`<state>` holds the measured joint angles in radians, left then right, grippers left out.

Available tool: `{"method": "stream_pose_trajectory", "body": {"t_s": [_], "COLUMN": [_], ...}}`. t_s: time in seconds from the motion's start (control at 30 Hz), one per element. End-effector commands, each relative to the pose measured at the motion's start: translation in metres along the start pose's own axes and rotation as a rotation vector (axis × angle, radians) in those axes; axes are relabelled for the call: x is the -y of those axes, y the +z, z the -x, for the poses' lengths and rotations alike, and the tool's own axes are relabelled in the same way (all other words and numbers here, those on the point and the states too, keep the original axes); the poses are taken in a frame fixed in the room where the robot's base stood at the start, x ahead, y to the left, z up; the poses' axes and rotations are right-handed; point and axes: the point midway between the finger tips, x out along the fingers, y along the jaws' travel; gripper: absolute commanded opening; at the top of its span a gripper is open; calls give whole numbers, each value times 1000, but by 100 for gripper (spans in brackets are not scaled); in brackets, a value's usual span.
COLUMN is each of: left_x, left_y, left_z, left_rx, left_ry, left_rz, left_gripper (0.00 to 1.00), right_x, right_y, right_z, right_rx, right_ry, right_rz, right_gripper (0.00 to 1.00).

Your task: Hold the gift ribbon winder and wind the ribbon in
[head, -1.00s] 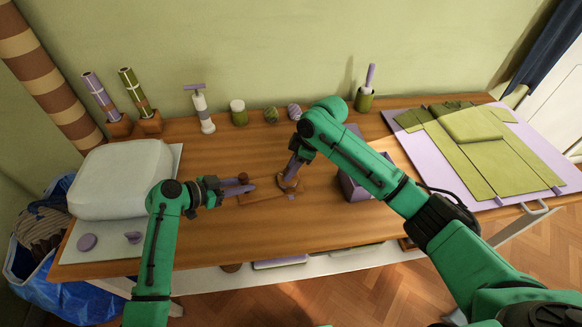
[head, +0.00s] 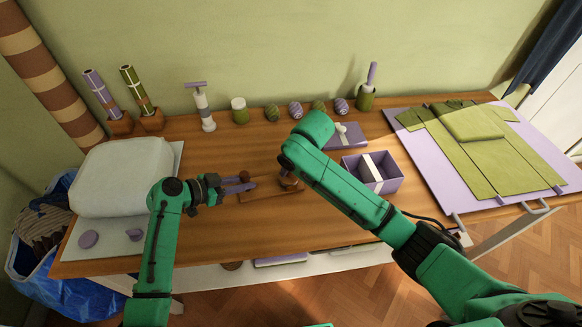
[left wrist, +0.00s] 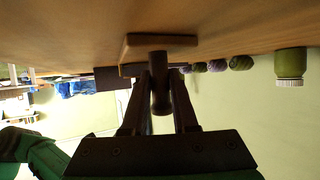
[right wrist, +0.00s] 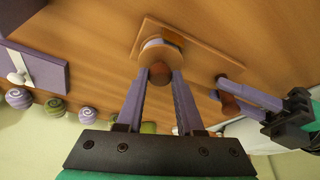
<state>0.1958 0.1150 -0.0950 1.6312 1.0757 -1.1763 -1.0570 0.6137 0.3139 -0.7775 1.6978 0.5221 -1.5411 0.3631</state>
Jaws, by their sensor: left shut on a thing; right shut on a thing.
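The ribbon winder has a flat wooden base (head: 258,190), also in the left wrist view (left wrist: 135,43), lying on the table in front of me. A round spool (right wrist: 158,48) with a pale and purple rim stands on it in the right wrist view. My right gripper (right wrist: 160,78) is shut on a brown knob (right wrist: 160,73) at the spool. My left gripper (head: 248,184) is shut on the winder's brown post (left wrist: 160,95) at its left end. In the head view my right arm hides much of the spool and right gripper.
An open purple box (head: 385,184) with a pale band stands right of the winder, its purple lid (head: 346,136) behind. Ribbon balls (head: 296,109) line the back. A white bag (head: 122,178) sits left; green folded pieces (head: 485,155) lie right. The table front is clear.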

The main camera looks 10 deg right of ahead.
Motion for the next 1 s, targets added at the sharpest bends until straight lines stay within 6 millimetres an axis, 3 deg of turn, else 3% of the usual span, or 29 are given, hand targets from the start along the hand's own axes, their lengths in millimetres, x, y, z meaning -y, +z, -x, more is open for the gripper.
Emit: {"method": "stream_pose_trajectory", "body": {"t_s": [0.7,0.73,0.8,1.0], "left_x": [0,0,0,0], "left_y": [0,0,0,0], "left_z": [0,0,0,0], "left_rx": [1,1,1,1], "left_ry": [1,1,1,1], "left_rz": [1,1,1,1], "left_gripper": [0,0,0,0], "right_x": [1,1,1,1], "right_y": [0,0,0,0], "right_z": [0,0,0,0], "right_rx": [-2,-2,-2,-1], "right_ry": [34,34,34,33], "right_rz": [-82,-82,-82,-81], "right_gripper": [0,44,66,66]}}
